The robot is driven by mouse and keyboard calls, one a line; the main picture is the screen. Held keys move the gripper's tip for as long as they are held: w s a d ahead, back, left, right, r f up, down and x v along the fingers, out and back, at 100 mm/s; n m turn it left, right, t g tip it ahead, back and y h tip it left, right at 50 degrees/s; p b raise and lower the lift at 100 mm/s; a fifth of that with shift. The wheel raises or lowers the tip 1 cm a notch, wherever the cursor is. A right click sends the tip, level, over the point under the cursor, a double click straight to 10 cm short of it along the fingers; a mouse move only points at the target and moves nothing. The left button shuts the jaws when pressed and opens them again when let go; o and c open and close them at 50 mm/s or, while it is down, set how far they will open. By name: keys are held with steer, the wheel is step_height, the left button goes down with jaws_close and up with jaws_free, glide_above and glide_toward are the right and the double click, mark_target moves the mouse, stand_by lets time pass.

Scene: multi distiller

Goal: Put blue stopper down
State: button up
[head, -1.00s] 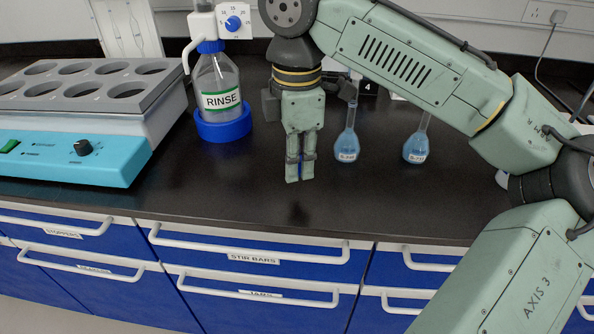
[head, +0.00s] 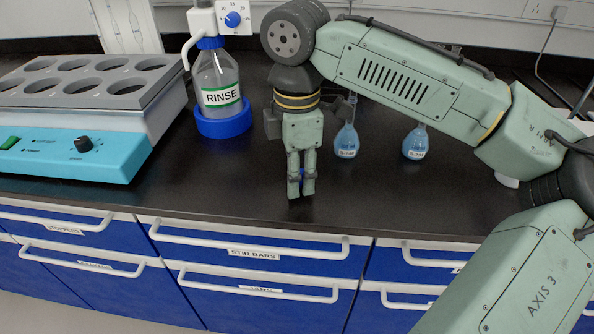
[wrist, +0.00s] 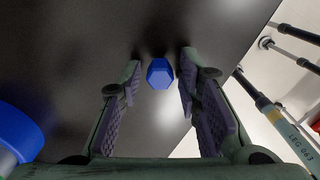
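The blue stopper (wrist: 160,74) shows in the wrist view between my fingertips, over the black bench. A narrow gap seems to show on each side of it, so the fingers stand around it and do not look clamped. My gripper (wrist: 160,82) is slightly open. In the head view my gripper (head: 301,190) points straight down low over the bench near its front edge, and only a sliver of the blue stopper (head: 302,181) shows between the fingers. Its lower end is hidden, so I cannot tell for sure whether it touches the bench.
The RINSE bottle (head: 220,80) stands in a blue ring (head: 222,127) at left of my gripper. Two flasks with blue liquid (head: 346,143) (head: 415,143) stand at right. A blue heater block (head: 60,150) is far left. Bench in front of the flasks is clear.

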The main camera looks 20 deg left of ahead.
stand_by(0.3)
step_height(320, 180, up, 12)
steer(key=shift+r, duration=0.2)
stand_by(0.7)
